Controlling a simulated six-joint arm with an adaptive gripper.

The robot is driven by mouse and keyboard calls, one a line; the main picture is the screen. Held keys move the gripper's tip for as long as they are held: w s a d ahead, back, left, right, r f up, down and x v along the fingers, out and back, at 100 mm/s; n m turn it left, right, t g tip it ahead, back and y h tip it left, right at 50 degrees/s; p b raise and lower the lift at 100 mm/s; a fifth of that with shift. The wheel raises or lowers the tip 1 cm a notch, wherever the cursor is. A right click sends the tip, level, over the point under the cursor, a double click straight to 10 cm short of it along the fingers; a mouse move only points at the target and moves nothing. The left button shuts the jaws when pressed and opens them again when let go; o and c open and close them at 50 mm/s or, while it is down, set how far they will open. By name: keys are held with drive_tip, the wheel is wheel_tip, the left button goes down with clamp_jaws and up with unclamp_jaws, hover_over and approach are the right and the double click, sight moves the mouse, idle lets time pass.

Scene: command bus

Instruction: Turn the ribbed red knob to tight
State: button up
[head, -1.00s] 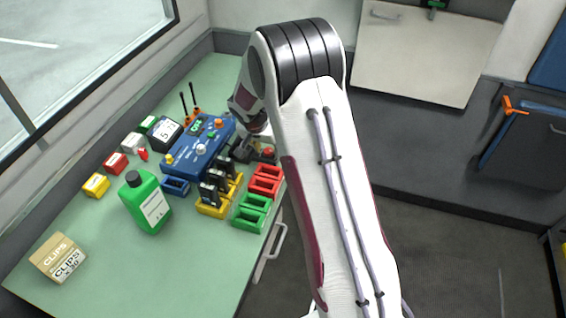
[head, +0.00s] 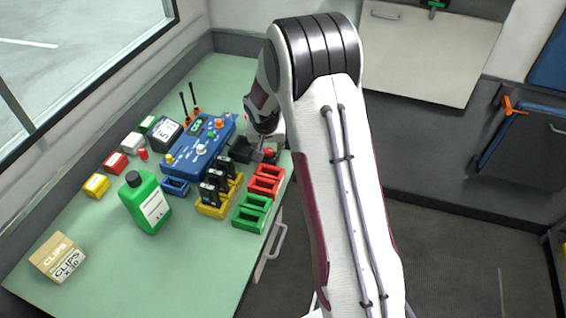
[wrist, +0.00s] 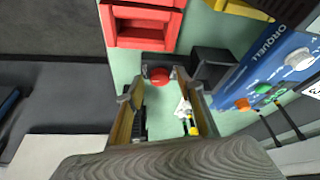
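The red knob (head: 269,153) sits on a small dark block at the right edge of the green bench, and it also shows in the wrist view (wrist: 158,79). Its ribs are too small to make out. My gripper (wrist: 160,84) is open, with its two fingers apart on either side of the view. The knob shows between the fingertips, with a gap on each side; I cannot tell how far the tips stand above it. In the head view my wrist is over the bench edge just behind the knob, and the fingers are mostly hidden.
A blue tester (head: 184,160) with knobs stands left of the gripper. Red (head: 266,180), yellow (head: 214,211) and green (head: 251,213) trays sit nearer the camera. A green bottle (head: 147,203) and clips box (head: 58,258) stand farther left.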

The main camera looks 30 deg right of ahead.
drive_tip(key=shift+n, duration=0.6)
